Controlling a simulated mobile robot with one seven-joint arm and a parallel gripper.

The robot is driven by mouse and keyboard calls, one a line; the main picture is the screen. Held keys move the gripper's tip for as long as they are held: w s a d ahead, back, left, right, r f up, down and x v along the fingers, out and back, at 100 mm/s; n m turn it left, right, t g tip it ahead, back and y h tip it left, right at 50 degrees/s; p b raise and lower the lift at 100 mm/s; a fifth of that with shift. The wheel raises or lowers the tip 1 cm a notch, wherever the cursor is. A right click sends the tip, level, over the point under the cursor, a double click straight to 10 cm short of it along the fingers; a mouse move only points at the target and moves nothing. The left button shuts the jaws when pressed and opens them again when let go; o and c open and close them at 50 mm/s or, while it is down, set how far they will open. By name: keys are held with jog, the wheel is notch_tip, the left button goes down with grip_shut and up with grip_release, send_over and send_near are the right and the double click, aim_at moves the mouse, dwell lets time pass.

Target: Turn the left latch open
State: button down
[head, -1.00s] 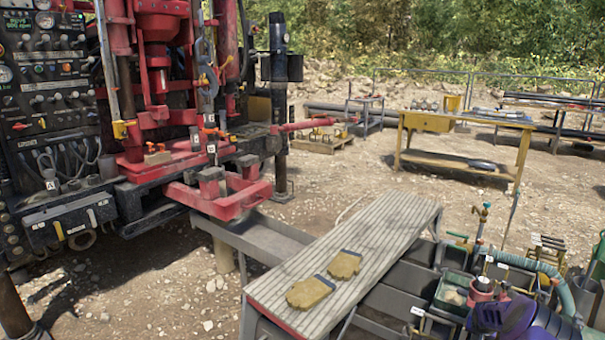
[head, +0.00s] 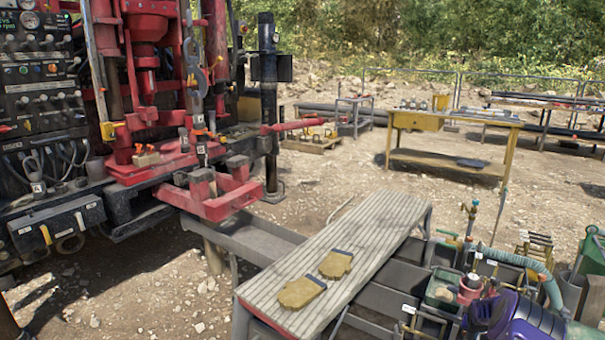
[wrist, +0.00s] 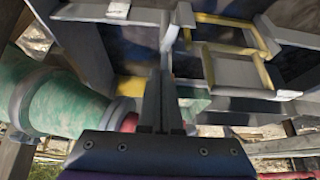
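My gripper (wrist: 162,100) shows in the wrist view with its two grey fingers side by side, shut, and nothing seen between them. Ahead of it is grey metalwork with a yellow-edged frame and a grey plate (wrist: 235,72) to the right of the fingers. A pale upright bar (wrist: 167,38) stands just beyond the fingertips; I cannot tell whether they touch. I cannot tell which part is the left latch. In the head view the grey mud tank (head: 384,301) lies at lower right, beside my purple arm. My fingers are hidden there.
A green ribbed hose (wrist: 55,105) runs close on the left in the wrist view. In the head view, a slatted bench (head: 375,225) carries two gloves (head: 302,292). The red drill rig (head: 150,170) stands left, and a yellow table (head: 450,157) stands behind. Gravel ground between is open.

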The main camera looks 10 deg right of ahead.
jog(key=shift+r, duration=0.1)
dwell(0.3)
jog(key=r+p, duration=0.1)
jog(key=r, duration=0.1)
jog(key=r+p, duration=0.1)
jog(key=r, duration=0.1)
jog(key=r+p, duration=0.1)
jog(key=shift+s+a+r, duration=0.15)
jog(key=shift+s+r, duration=0.2)
jog(key=shift+r, duration=0.05)
jog(key=f+b, duration=0.2)
jog(key=f, duration=0.1)
jog(key=a+f+b, duration=0.1)
jog(key=f, duration=0.1)
jog(key=shift+w+f, duration=0.25)
jog(key=shift+w, duration=0.15)
jog(key=shift+f, duration=0.25)
